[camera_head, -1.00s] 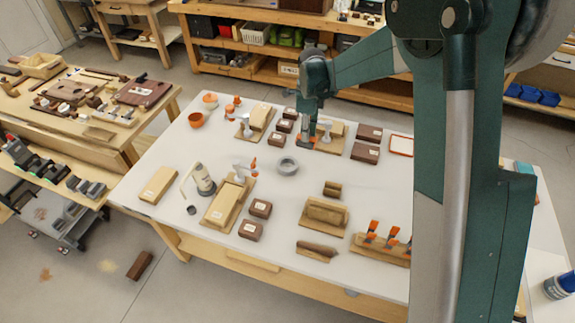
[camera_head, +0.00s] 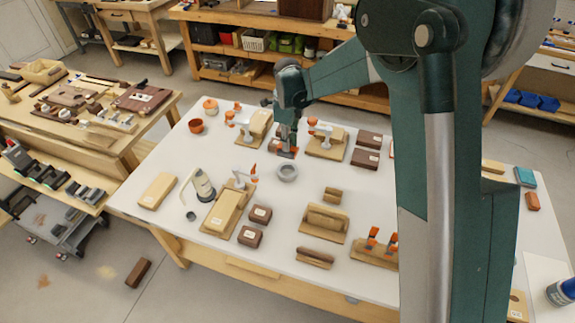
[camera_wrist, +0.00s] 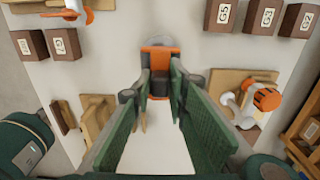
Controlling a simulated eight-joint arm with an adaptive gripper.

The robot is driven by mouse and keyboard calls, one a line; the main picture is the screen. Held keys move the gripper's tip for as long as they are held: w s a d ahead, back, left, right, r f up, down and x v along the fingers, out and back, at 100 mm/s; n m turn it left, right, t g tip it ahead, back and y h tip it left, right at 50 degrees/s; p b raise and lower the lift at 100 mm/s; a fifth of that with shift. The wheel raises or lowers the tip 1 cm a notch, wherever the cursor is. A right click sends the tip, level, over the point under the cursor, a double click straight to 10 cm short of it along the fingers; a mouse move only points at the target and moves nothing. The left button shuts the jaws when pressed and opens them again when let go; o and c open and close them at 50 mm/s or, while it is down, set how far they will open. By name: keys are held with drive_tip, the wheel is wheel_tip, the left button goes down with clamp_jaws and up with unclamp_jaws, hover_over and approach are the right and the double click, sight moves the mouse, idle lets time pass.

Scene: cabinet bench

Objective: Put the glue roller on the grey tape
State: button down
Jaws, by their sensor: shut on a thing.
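The grey tape (camera_head: 287,172) is a grey ring lying flat near the middle of the white table in the head view. My gripper (camera_head: 286,148) is just behind it, apart from it in the picture. In the wrist view my gripper (camera_wrist: 161,95) has its two green fingers around an orange and grey object, which I take to be the glue roller (camera_wrist: 159,84). The fingers hide its sides. Its lower end is too small to make out in the head view.
Dark labelled blocks (camera_wrist: 265,16) and an orange-tipped clamp (camera_wrist: 262,98) flank my gripper.

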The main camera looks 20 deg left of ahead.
drive_tip(key=shift+f, duration=2.75)
drive_tip(key=shift+f, duration=0.1)
drive_tip(key=shift+f, duration=1.8)
drive_tip(key=shift+f+b, duration=0.1)
drive_tip(key=shift+b, duration=0.25)
drive_tip(key=c, duration=2.4)
unclamp_jaws()
drive_tip(key=shift+o, duration=0.7)
wheel_tip(320, 180, up, 12)
drive_tip(key=shift+r+p, duration=0.15)
drive_tip(key=shift+p, duration=0.3)
